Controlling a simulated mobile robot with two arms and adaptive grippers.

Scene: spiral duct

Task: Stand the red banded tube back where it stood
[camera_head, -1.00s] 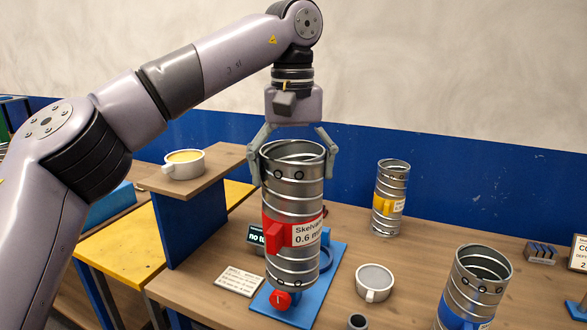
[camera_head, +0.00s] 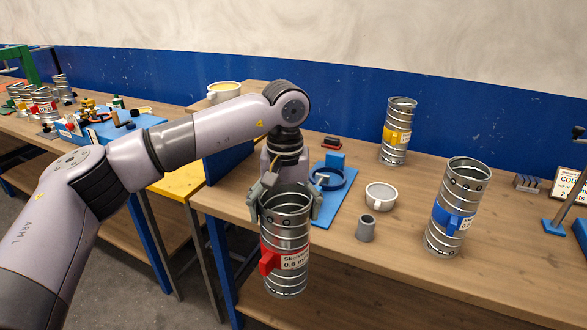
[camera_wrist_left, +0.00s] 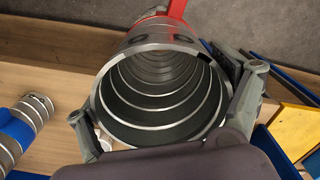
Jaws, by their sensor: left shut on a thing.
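The red banded tube (camera_head: 287,236) is a ribbed metal cylinder with a red band and a white label. It is roughly upright, in the air at the table's front edge. My left gripper (camera_head: 286,203) is shut on its upper end, a finger on each side. The left wrist view looks into the tube's open mouth (camera_wrist_left: 160,95), with floor beyond its red band. A blue base (camera_head: 340,205) with a blue ring (camera_head: 327,178) lies on the table behind the tube, and the ring looks empty. My right gripper is not in view.
A yellow banded tube (camera_head: 397,135) stands at the back and a blue banded tube (camera_head: 451,208) at the right. A white cup (camera_head: 381,197) and a small grey cup (camera_head: 366,229) stand between the base and the blue banded tube. Bare table lies around them.

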